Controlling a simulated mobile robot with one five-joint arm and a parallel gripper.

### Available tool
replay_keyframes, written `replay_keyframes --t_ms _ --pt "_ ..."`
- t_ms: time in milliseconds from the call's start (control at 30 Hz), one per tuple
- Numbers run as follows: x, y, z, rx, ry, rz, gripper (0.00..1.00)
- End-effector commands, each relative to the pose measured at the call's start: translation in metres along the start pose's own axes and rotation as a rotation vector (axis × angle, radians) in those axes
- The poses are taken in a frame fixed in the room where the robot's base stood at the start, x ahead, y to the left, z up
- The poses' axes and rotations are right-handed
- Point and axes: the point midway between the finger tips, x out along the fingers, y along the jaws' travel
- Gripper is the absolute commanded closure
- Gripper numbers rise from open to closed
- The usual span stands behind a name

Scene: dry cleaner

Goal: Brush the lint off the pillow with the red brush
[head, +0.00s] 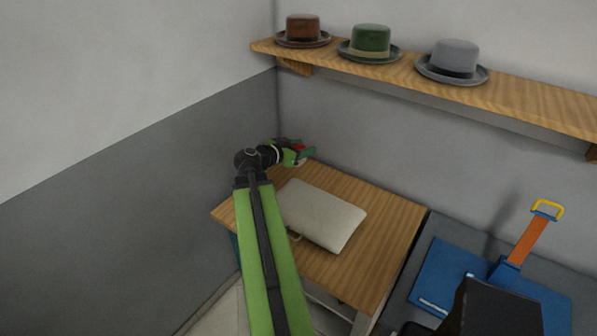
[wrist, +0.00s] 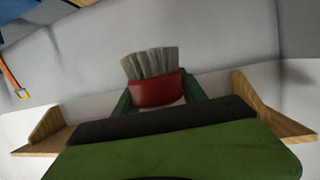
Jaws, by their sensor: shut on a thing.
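The pillow (head: 322,215), a flat off-white cushion, lies on a wooden-topped table (head: 391,213) in the head view. My arm crosses in front of its left side. I cannot make out lint on it at this size. My gripper (head: 302,156) is above the table's back left corner, behind the pillow and apart from it. It is shut on the red brush (wrist: 156,90), whose grey bristles (wrist: 150,63) stick out beyond the fingers in the wrist view. In the head view only a bit of red shows between the green fingers.
A wooden shelf (head: 520,93) on the back wall carries a brown hat (head: 302,28), a green hat (head: 371,41) and a grey hat (head: 450,57). A blue item with an orange strap (head: 529,240) stands right of the table. Walls close in left and behind.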

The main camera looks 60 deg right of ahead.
Motion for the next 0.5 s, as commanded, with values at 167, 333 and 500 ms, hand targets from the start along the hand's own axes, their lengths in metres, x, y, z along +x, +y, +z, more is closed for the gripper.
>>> replay_keyframes --t_ms 167,333,500 --pt "0.034 -0.019 0.052 -0.007 -0.002 -0.023 0.93" --pt "0.086 -0.046 0.117 -0.020 -0.003 -0.063 0.93" --pt "0.124 -0.065 0.158 -0.030 -0.001 -0.097 0.93"
